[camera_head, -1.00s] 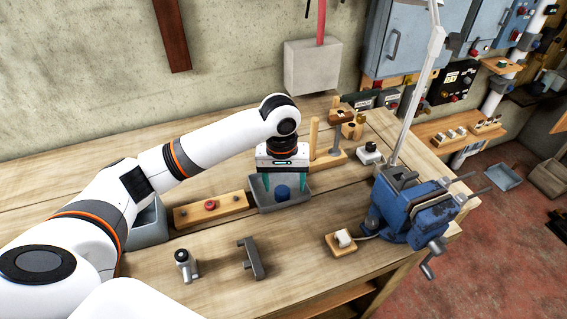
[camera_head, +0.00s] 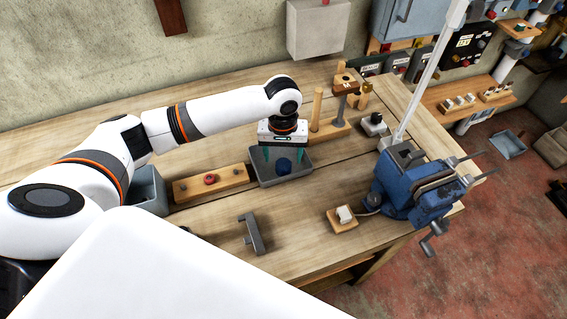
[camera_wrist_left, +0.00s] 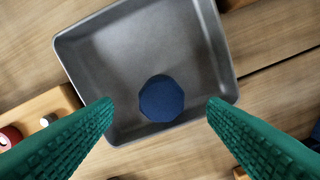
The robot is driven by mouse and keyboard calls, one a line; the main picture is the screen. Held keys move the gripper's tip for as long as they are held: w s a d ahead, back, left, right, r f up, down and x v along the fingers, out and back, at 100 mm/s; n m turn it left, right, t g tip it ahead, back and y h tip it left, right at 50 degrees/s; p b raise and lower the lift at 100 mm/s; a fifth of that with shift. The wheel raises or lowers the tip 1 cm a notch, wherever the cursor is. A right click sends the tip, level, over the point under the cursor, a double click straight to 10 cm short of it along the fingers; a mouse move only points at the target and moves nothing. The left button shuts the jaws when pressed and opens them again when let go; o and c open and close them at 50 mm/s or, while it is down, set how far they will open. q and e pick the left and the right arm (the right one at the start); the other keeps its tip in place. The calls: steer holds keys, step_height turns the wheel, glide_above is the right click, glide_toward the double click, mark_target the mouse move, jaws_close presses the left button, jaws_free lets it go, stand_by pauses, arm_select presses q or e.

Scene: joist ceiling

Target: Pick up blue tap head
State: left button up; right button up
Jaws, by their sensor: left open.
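The blue tap head (camera_head: 284,165) is a dark blue, many-sided knob. It lies in a shallow grey tray (camera_head: 263,180) on the workbench, and in the left wrist view the tap head (camera_wrist_left: 161,98) sits near the tray's lower wall. My left gripper (camera_head: 284,155) is above the tray, pointing down, open and empty. In the left wrist view its green fingers stand on either side of the tap head, apart from it. How high the fingertips are above it is hard to tell. My right gripper is out of view.
A wooden block with a red ring (camera_head: 210,179) lies left of the tray, with a grey bin (camera_head: 150,192) beyond it. A wooden peg stand (camera_head: 328,131) stands behind right. A blue vise (camera_head: 407,190) is at the right. A grey bracket (camera_head: 252,234) lies in front.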

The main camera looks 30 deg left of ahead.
mark_target(283, 163)
arm_select(q)
step_height(283, 163, down, 4)
steer(key=shift+f+p, duration=0.15)
steer(key=shift+p, duration=0.35)
steer(key=shift+c, duration=0.6)
steer(key=c, duration=0.9)
steer(key=shift+c, duration=0.2)
step_height(283, 163, up, 9)
steer(key=shift+r+b, duration=0.1)
steer(key=shift+b, duration=0.85)
steer(key=shift+r, duration=0.45)
